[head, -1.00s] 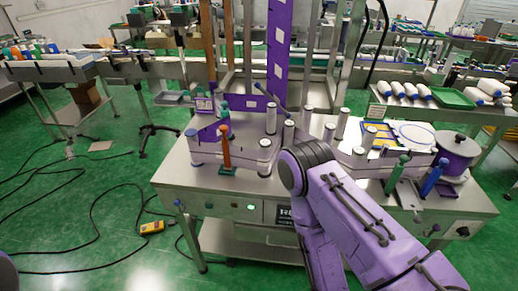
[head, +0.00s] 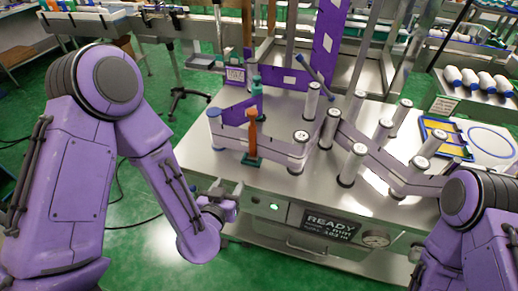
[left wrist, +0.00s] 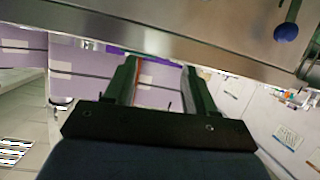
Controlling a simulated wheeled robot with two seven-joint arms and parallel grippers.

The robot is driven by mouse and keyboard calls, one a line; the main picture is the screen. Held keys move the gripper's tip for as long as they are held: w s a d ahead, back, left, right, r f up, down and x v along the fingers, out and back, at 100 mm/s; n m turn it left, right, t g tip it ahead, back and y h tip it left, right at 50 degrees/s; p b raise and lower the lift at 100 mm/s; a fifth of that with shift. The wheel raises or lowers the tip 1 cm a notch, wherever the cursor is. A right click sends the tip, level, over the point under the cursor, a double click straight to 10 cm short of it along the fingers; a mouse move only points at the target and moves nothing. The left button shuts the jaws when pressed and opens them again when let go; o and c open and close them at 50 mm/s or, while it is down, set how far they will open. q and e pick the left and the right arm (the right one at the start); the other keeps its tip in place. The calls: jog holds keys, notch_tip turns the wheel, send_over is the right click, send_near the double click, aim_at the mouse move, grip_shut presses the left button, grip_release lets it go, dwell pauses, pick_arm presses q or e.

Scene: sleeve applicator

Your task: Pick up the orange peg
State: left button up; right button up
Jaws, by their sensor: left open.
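The orange peg (head: 252,138) stands upright in a dark green base on the left part of the steel machine table (head: 195,160). A teal-green peg (head: 256,92) stands just behind it. My left gripper (head: 228,200) is at the table's front left edge, lower than the orange peg and apart from it. In the left wrist view, its two dark fingers (left wrist: 163,88) are spread with a gap between them and hold nothing. I cannot make out the orange peg for certain in that view. My right arm shows at the lower right, its gripper out of frame.
Several white rollers (head: 359,160) and a pale band fill the table's middle. A purple upright panel (head: 325,45) rises behind. The front carries a READY display (head: 330,224) and a gauge (head: 376,239). A blue-tipped knob (left wrist: 286,32) shows near the steel edge in the left wrist view.

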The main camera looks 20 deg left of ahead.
aim_at(252, 134)
pick_arm(q)
jog(key=w+d+r+m+t, duration=0.1)
jog(key=w+d+r+t, duration=0.25)
jog(key=r, duration=0.75)
jog(key=shift+t+h, duration=0.25)
jog(key=shift+h, duration=0.15)
jog(key=w, duration=0.3)
jog(key=w+f+p, duration=0.1)
jog(key=w, duration=0.2)
jog(key=w+p, duration=0.1)
jog(key=w, duration=0.3)
jog(key=shift+a+f, duration=0.25)
jog(key=shift+f, duration=0.1)
jog(key=shift+w, duration=0.1)
grip_shut()
